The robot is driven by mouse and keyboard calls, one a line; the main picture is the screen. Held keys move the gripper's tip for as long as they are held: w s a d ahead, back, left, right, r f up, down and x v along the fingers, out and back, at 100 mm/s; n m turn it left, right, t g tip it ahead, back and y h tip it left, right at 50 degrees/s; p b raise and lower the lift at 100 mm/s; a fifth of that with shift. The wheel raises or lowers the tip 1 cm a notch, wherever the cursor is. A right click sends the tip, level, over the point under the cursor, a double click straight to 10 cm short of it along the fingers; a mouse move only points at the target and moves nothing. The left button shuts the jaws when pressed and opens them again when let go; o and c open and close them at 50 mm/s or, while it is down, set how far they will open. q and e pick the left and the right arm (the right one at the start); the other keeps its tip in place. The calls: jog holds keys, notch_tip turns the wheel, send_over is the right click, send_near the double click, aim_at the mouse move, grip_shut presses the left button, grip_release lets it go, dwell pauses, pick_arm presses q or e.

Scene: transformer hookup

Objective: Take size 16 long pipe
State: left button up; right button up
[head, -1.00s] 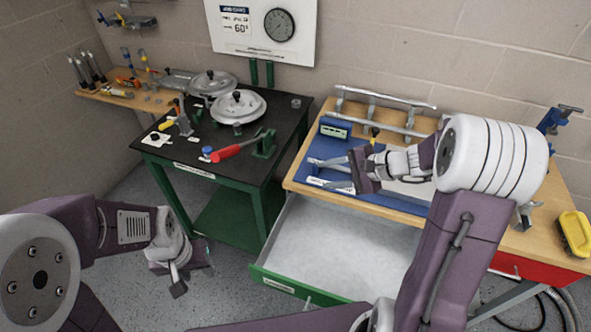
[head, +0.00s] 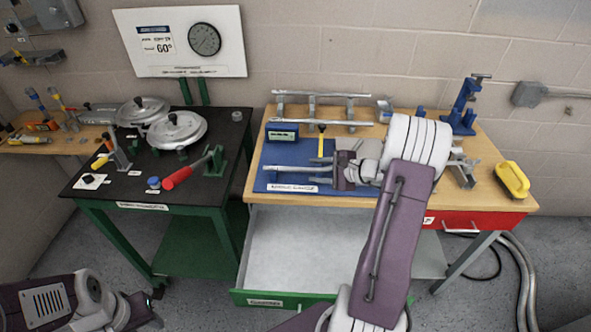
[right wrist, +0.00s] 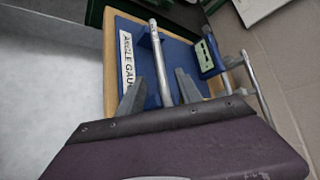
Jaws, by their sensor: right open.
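Two long grey pipes, the rear one (head: 320,94) and the front one (head: 335,123), lie on a rack at the back of the wooden bench. Another grey pipe (head: 285,168) lies on the blue mat (head: 262,180); it also shows in the right wrist view (right wrist: 158,55). I cannot read a size on any pipe. My right gripper (head: 318,170) is open over the mat; its fingertips (right wrist: 158,92) lie either side of the mat pipe's line, and contact cannot be told. My left gripper (head: 145,310) is at the lower left, partly cut off, its jaws unclear.
A blue digital box (head: 282,132) stands on the mat's back left. An open green drawer (head: 300,300) juts out below the bench. A blue vise (head: 464,105) and a yellow object (head: 511,180) stand at the right. A black-topped table (head: 125,185) with tools stands left.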

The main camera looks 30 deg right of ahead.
aim_at(301, 169)
jog(key=shift+w+f, duration=0.1)
jog(key=x, duration=0.5)
jog(key=shift+p, duration=0.35)
jog(key=shift+c, duration=1.2)
grip_shut()
jog(key=shift+r, duration=0.25)
jog(key=shift+r, duration=0.3)
jog(key=s+d+r, duration=0.6)
jog(key=d+r, duration=0.4)
